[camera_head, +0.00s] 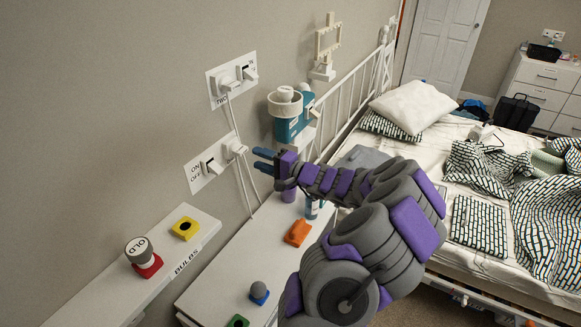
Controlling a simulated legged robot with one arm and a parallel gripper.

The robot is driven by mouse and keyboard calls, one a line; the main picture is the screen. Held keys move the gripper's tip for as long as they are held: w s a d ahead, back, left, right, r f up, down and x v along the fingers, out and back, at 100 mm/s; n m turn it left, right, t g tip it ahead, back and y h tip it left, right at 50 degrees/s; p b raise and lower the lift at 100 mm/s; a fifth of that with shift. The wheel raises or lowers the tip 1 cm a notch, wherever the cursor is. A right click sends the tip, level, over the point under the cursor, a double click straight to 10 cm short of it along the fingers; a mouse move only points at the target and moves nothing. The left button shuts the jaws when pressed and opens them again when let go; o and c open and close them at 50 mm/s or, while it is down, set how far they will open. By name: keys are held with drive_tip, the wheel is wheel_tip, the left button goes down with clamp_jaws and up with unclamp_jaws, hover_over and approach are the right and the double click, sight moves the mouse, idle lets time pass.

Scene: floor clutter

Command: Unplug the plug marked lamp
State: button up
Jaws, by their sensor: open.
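A white wall plate (210,166) on the left wall carries an ON/OFF label, a switch, and a white plug (237,149) with a cord hanging down. A second plate (233,80) above it holds a white plug (225,86) with a cord and another white piece (250,73). Small labels there are partly readable; I cannot make out the word lamp on any plug. My gripper (262,160) has blue fingers, open and empty in this view, pointing left toward the lower plug. It looks apart from the plug; the depth between them is hard to tell.
A shelf marked BULBS (185,244) holds a bulb marked OLD (140,252) and a yellow block (185,228). A white cabinet top (235,262) lies below. A bed (440,140) fills the right.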

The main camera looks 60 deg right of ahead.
drive_tip(key=s+p, duration=0.2)
drive_tip(key=s, duration=0.9)
drive_tip(key=shift+d, duration=0.45)
